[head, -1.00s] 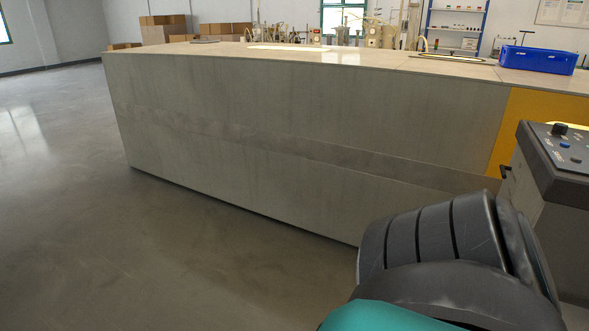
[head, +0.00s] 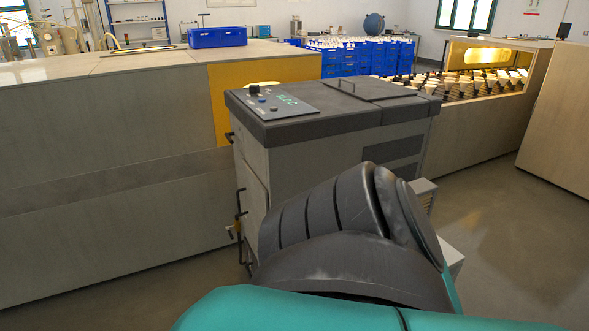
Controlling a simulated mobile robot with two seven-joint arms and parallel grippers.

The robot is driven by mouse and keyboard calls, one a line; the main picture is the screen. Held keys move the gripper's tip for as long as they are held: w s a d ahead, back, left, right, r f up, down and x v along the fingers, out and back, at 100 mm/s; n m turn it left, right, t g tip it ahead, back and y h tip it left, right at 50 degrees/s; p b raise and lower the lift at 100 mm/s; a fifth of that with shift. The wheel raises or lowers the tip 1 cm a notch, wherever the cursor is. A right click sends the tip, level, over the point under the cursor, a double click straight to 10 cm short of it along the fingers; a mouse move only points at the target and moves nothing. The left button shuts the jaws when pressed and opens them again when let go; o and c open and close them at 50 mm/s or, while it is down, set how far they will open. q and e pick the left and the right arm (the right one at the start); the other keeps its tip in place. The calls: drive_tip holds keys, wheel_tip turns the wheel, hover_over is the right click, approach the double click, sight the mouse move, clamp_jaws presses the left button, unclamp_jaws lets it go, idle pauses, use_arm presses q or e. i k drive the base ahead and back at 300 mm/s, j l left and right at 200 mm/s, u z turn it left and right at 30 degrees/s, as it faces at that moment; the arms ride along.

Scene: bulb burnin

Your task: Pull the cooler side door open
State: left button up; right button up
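The cooler appears to be the grey cabinet (head: 320,150) with a dark top and a control panel (head: 272,101), in the middle of the head view. Its left side face carries a panel that looks like the side door (head: 254,188), seen at a steep angle and apparently closed. Dark bar handles (head: 240,203) stand out from that side. My own teal and dark grey arm link fills the lower middle and hides the cabinet's lower front. Neither of my grippers is in view.
A long grey counter (head: 110,130) with a yellow end panel stands behind and left of the cabinet. A blue bin (head: 217,38) sits on it. Blue crates (head: 355,52) and a lit conveyor housing with several bulbs (head: 490,75) are behind. Floor (head: 500,215) is clear at the right.

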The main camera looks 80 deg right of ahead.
sight(256, 196)
drive_tip(key=z, duration=2.25)
drive_tip(key=i+j+z, duration=0.15)
drive_tip(key=z, duration=0.7)
drive_tip(key=i+j+z, duration=0.1)
drive_tip(key=j+z, duration=0.25)
drive_tip(key=i+j+z, duration=0.1)
drive_tip(key=j+z, duration=0.2)
drive_tip(key=j, duration=0.15)
drive_tip(key=j+z, duration=0.3)
drive_tip(key=j, duration=0.6)
drive_tip(key=i+j, duration=0.1)
drive_tip(key=j, duration=1.7)
